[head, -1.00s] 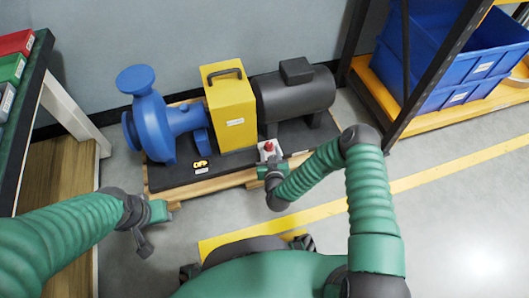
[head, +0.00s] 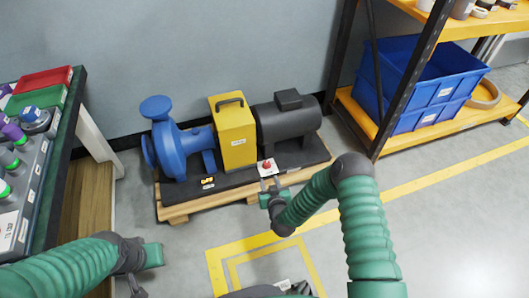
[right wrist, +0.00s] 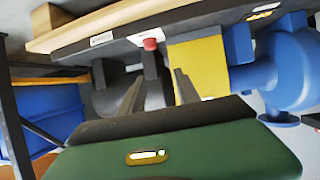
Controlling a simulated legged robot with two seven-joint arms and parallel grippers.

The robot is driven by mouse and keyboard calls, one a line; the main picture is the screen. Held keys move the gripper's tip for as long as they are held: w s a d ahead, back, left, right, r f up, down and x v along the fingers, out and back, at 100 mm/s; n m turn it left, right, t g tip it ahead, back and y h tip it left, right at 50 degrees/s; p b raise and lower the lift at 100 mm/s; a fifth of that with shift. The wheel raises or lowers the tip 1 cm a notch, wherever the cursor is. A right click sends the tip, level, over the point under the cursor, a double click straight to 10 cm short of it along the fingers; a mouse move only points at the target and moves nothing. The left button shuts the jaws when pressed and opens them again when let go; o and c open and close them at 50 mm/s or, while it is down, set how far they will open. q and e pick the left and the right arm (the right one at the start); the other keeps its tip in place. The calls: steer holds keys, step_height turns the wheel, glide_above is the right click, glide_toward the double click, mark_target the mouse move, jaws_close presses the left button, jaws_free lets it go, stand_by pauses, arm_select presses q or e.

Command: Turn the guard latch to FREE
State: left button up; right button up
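The yellow guard (head: 233,133), with a dark handle on top, stands between the blue pump (head: 172,145) and the dark motor (head: 288,118). A red knob (head: 266,166) on a small white plate sits at the front edge of the dark base, right of the guard. I cannot make out a marked latch or a FREE label. My right gripper (head: 269,184) is just in front of the knob, its fingers towards it. In the right wrist view the two fingers (right wrist: 157,86) are apart and empty, short of the red knob (right wrist: 150,44). My left gripper (head: 140,273) hangs at the lower left, away from the pump.
The base rests on a wooden pallet (head: 190,208). A bench with red and green trays (head: 45,79) is at left. A shelf with blue bins (head: 415,90) is at right. Yellow lines (head: 430,177) mark the open floor in front.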

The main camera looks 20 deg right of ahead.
steer(key=s+a+r+n+g+y+p, duration=0.1)
steer(key=r+p, duration=0.6)
steer(key=r, duration=0.4)
steer(key=s+a+r+n+g+y+p, duration=0.1)
steer(key=s+r+g+p, duration=0.1)
steer(key=r+p, duration=0.5)
step_height(320, 180, up, 4)
steer(key=shift+a+r+y+p, duration=0.1)
steer(key=shift+a+y+p, duration=0.2)
steer(key=shift+a+y, duration=0.1)
